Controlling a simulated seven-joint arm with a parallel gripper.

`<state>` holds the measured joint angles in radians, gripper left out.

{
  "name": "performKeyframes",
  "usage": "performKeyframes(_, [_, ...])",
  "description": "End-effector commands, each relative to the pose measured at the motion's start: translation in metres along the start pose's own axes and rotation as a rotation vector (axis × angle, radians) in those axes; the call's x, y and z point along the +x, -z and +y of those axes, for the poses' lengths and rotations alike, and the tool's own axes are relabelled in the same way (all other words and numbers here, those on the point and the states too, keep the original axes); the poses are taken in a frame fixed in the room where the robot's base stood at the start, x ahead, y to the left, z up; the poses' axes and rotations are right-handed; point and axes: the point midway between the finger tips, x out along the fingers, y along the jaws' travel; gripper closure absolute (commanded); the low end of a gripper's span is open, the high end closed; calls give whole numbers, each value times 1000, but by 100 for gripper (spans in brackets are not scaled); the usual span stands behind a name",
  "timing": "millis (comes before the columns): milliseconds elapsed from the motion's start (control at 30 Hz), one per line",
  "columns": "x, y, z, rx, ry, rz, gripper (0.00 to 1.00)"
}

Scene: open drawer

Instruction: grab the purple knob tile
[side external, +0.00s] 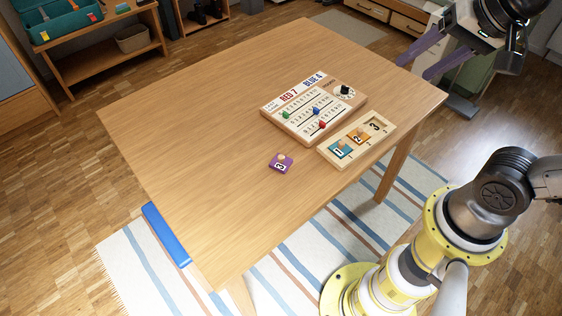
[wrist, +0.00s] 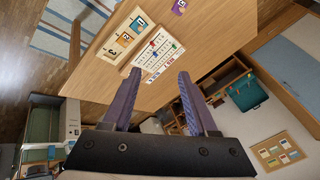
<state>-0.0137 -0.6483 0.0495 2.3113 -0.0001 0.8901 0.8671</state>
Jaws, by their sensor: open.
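The purple knob tile (side external: 281,163) lies flat on the wooden table, marked with a 3 and topped by a small knob. It lies apart from the tile tray (side external: 333,163), on its left. In the wrist view the purple tile (wrist: 179,6) shows at the top edge. The tray holds a teal tile (side external: 341,149) and an orange tile (side external: 359,136); its third slot (side external: 377,124), marked 3, is empty. My gripper (side external: 419,65) is open and empty, high at the upper right, far from the tile. Its purple fingers (wrist: 158,92) are spread apart.
A score board (side external: 311,106) with coloured sliders and a dial stands behind the tray on the table (side external: 190,120). The left and front of the table are clear. A blue object (side external: 166,235) is at the table's lower left edge. Shelves stand behind.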

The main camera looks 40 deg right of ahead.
Motion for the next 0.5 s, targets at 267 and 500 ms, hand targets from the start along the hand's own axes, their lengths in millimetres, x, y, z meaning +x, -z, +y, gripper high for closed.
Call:
performKeyframes(267, [49,38,-75,594,-88,-68,41])
performKeyframes(500, [142,40,-133,981,-253,-96,41])
